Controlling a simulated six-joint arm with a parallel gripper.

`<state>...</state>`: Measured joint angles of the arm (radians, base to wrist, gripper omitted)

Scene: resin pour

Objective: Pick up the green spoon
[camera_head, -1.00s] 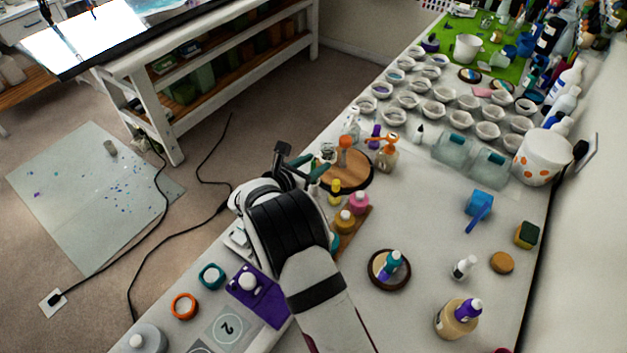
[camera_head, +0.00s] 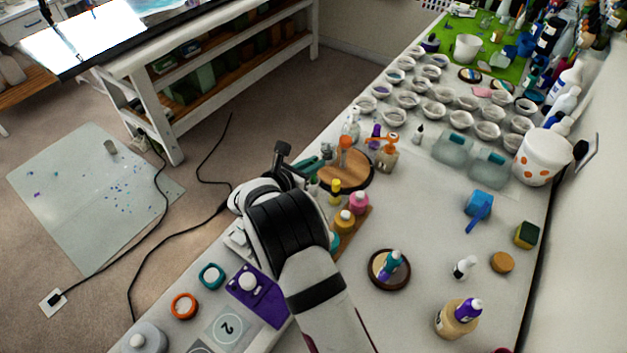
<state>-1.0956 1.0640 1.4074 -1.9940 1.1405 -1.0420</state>
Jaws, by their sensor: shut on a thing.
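My gripper (camera_head: 299,168) is at the table's left edge, partly hidden behind my own arm. It is shut on a slim dark green thing (camera_head: 313,166), which looks like the green spoon. The green thing shows at the jaws, left of the round wooden board (camera_head: 358,184). Its full shape is hidden, and I cannot tell whether it touches the table.
Pink and amber bottles (camera_head: 358,202) stand on a wooden strip right of my arm. An orange-topped pump bottle (camera_head: 387,155) stands behind the board. Many small cups (camera_head: 432,109) fill the back. A blue scoop (camera_head: 478,206) lies right; the table's middle is mostly clear.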

